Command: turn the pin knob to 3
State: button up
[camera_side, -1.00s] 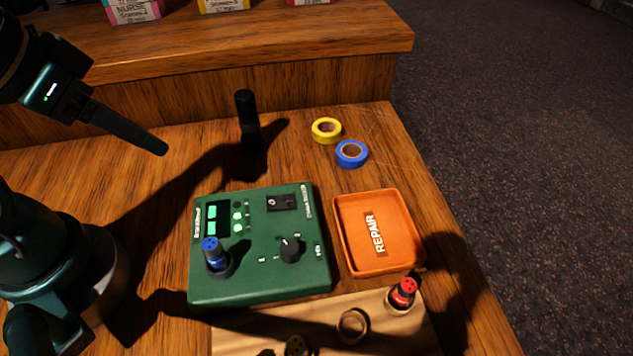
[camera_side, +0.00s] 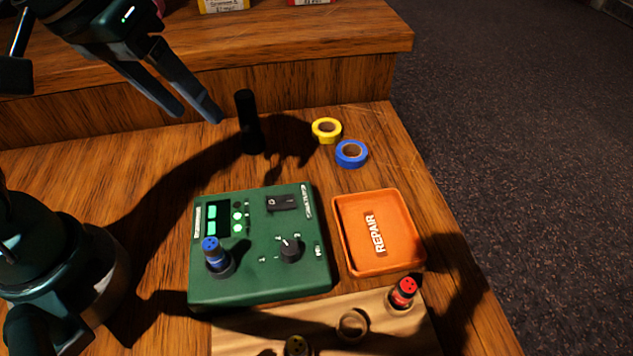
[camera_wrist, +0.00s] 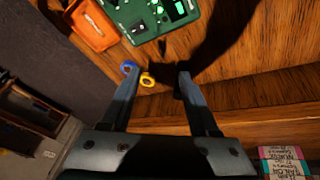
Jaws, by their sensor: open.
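The pin knob looks to be the small black knob (camera_side: 290,249) on the green mixing box (camera_side: 255,285), with a white pointer line and small marks around it too small to read surely. The box also carries a black rocker switch (camera_side: 282,202), lit green displays and a blue-capped bottle (camera_side: 213,254) in a black holder. My gripper (camera_side: 200,117) is open and empty, high above the back left of the desk, well away from the knob. In the wrist view my gripper (camera_wrist: 155,80) shows two spread fingers, with the green box (camera_wrist: 140,20) partly cut off at the top.
An orange REPAIR tray (camera_side: 343,232) lies right of the box. A wooden rack (camera_side: 385,335) with a red-capped bottle (camera_side: 403,291) is in front. A black upright cylinder (camera_side: 247,122), yellow tape (camera_side: 326,130) and blue tape (camera_side: 351,154) stand behind. A raised shelf (camera_side: 340,50) runs along the back.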

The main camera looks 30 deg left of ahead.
jog(key=w+d+f+g, duration=0.2)
jog(key=d+f, duration=0.1)
jog(key=d, duration=0.4)
jog(key=m+g, duration=0.2)
jog(key=m, duration=0.1)
send_over(289, 247)
jog(key=shift+y, duration=0.3)
jog(key=f, duration=0.6)
jog(key=shift+a+f, duration=0.2)
jog(key=shift+d+f, duration=0.15)
jog(key=shift+f, duration=2.3)
grip_shut()
